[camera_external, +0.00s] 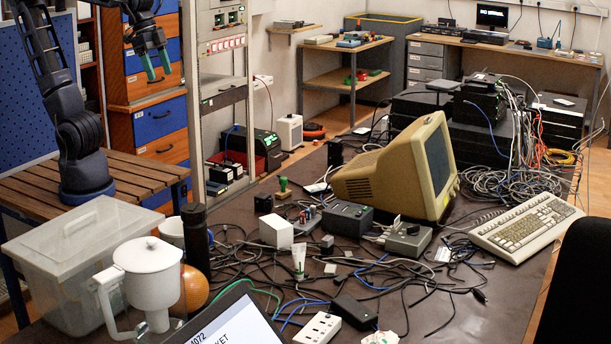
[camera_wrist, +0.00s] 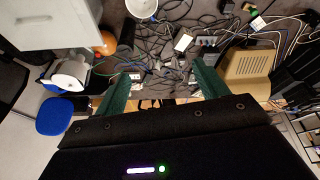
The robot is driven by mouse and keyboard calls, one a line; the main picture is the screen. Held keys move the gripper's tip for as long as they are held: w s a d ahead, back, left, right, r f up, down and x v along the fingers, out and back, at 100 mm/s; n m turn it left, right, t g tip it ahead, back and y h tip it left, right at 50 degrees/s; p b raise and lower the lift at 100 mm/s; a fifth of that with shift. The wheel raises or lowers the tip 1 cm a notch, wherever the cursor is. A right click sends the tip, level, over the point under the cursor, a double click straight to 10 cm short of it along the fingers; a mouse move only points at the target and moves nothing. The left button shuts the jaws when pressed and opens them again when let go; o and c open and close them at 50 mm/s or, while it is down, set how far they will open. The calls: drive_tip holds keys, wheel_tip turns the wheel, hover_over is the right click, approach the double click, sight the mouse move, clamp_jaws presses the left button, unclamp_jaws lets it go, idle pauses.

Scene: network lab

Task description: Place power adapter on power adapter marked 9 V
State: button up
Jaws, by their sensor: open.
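My gripper (camera_external: 160,75) is open and empty, high at the upper left, well away from the cluttered table. Its two green fingers stand apart in the wrist view (camera_wrist: 160,70). Several dark blocks that look like power adapters lie among the cables: a larger one (camera_external: 353,312) at the front, a small one (camera_external: 327,241) near the middle, and one (camera_external: 263,202) toward the left. A white block (camera_external: 276,232) stands near them and also appears in the wrist view (camera_wrist: 183,42). I cannot read a 9 V marking on any of them.
Tangled cables cover much of the table (camera_external: 480,312). A beige monitor (camera_external: 385,175), keyboard (camera_external: 527,225), grey boxes (camera_external: 347,218) and power strip (camera_external: 317,327) crowd it. A clear bin (camera_external: 75,265), white pitcher (camera_external: 148,275), dark cylinder (camera_external: 195,240) and orange ball (camera_external: 194,288) stand at the left.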

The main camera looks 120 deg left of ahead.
drive_tip(key=s+d+f+m, duration=0.2)
drive_tip(key=s+d+f, duration=0.3)
drive_tip(key=s, duration=0.4)
drive_tip(key=shift+s+f+m+t, duration=0.3)
drive_tip(key=shift+s+f, duration=0.1)
drive_tip(key=shift+f, duration=0.05)
